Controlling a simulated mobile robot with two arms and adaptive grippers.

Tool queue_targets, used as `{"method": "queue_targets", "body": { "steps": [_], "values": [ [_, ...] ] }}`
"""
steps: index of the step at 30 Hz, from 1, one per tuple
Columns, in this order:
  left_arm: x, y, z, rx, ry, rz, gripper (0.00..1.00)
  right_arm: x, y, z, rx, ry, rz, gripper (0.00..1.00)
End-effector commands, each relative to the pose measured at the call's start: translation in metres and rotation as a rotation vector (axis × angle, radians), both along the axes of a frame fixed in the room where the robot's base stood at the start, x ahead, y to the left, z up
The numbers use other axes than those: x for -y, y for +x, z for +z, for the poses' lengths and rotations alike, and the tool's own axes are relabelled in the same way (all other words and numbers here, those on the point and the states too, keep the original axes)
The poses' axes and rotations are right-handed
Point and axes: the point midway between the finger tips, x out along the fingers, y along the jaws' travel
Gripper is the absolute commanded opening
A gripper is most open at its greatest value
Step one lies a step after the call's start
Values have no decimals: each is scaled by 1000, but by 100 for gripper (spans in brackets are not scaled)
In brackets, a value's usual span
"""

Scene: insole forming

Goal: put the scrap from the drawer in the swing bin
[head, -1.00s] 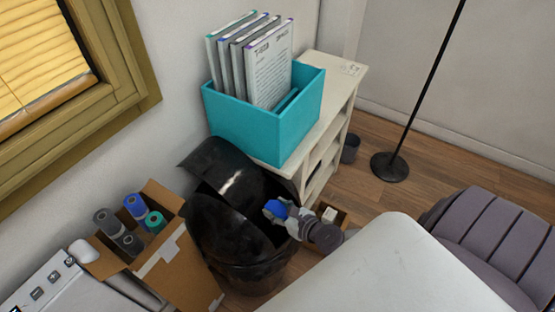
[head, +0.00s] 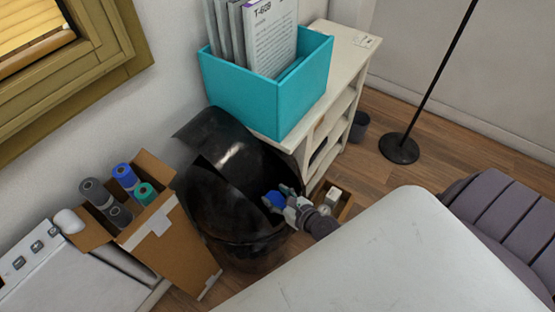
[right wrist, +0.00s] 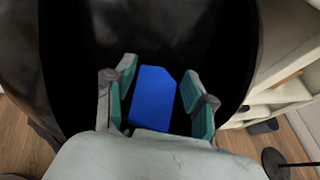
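The swing bin (head: 240,255) is black and stands in the middle of the head view; its lid (head: 225,145) is tilted and its mouth is open. My right gripper (head: 277,200) reaches into the mouth from the right. My left gripper is not in view.
A white shelf unit (head: 345,62) with a teal file box (head: 262,98) stands behind the bin. A cardboard box (head: 170,250) with rolls is at its left. A white surface (head: 400,260) fills the front right, beside a grey chair (head: 490,215). A lamp stand (head: 399,148) is farther back.

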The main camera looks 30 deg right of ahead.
Motion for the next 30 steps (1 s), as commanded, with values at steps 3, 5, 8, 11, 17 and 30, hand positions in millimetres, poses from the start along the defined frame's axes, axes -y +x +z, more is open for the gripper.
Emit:
{"method": "queue_targets", "body": {
  "steps": [3, 5, 8, 11, 17, 30],
  "values": [
    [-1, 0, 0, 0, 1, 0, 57, 0, 0, 0, 0, 0, 0, 76],
    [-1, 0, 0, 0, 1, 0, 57, 0, 0, 0, 0, 0, 0, 76],
    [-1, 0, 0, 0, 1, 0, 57, 0, 0, 0, 0, 0, 0, 76],
    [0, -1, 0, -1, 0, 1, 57, 0, 0, 0, 0, 0, 0, 76],
    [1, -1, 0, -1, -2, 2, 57, 3, -16, 5, -4, 0, 1, 76],
    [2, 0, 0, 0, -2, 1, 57, 13, -95, 38, -4, -1, 1, 76]
  ]
}}
